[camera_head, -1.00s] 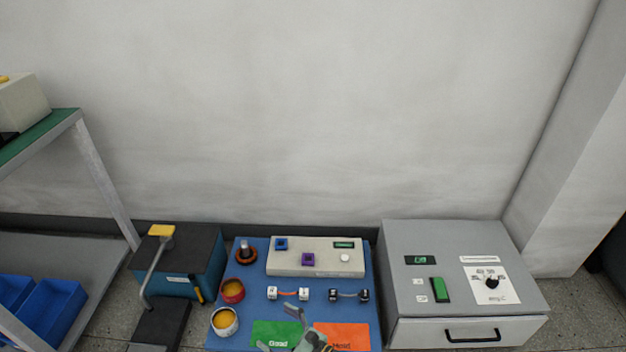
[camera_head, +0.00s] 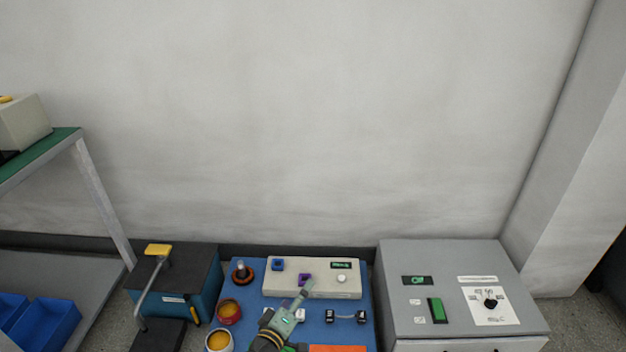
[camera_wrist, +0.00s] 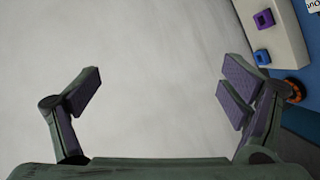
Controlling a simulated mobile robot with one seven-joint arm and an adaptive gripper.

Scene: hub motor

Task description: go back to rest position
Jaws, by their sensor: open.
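My gripper (camera_head: 296,301) shows at the bottom of the head view, over the blue work mat (camera_head: 250,295). It reaches up in front of the white test box (camera_head: 336,287) and partly covers it. In the wrist view my gripper (camera_wrist: 165,90) is open, its two fingers wide apart. Only the pale wall shows between the fingers, and nothing is held.
The grey cabinet (camera_head: 450,262) stands right of the mat. The lever press (camera_head: 185,265) stands to its left, near the green-topped shelf (camera_head: 55,140). Two paint-like cups, one red (camera_head: 229,312), sit on the mat. The wall behind is bare.

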